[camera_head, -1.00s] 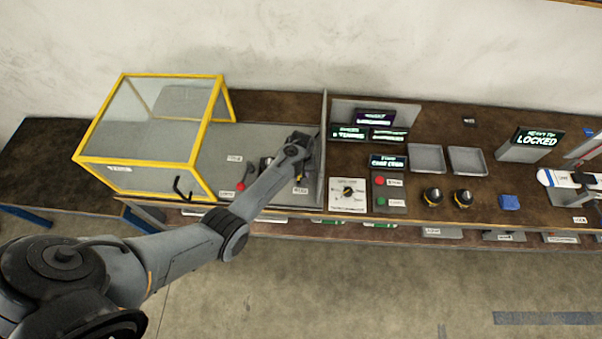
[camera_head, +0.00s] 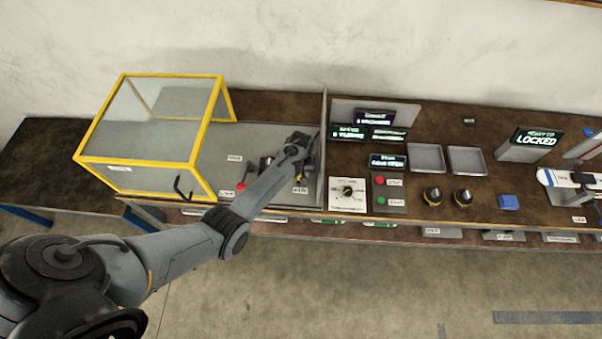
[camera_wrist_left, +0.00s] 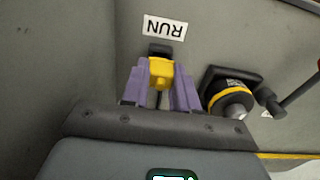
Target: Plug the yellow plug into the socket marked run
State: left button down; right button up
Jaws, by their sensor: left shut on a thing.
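In the left wrist view my left gripper (camera_wrist_left: 160,90) is shut on the yellow plug (camera_wrist_left: 161,72), which sits between its two purple fingers. A dark socket (camera_wrist_left: 161,50) lies directly beyond the plug, below the upside-down RUN label (camera_wrist_left: 165,28). The plug is lined up with this socket and looks close to or touching it; I cannot tell how deep it sits. In the head view my left gripper (camera_head: 299,172) is over the right end of the grey panel, beside the upright divider. My right gripper is not in view.
A black and yellow round fitting (camera_wrist_left: 231,98) on a dark block stands close to the right of my fingers. In the head view a yellow-framed clear guard (camera_head: 150,135) stands left of my arm. A dial box (camera_head: 347,193) and buttons stand beyond the divider (camera_head: 323,140).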

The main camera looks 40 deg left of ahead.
pick_arm(q)
jog(key=shift+f+b, duration=0.85)
jog(key=shift+f, duration=0.3)
jog(key=c, duration=0.8)
grip_release()
notch_tip(320, 180, up, 11)
jog(key=shift+f+p, duration=0.1)
jog(key=shift+p, duration=0.45)
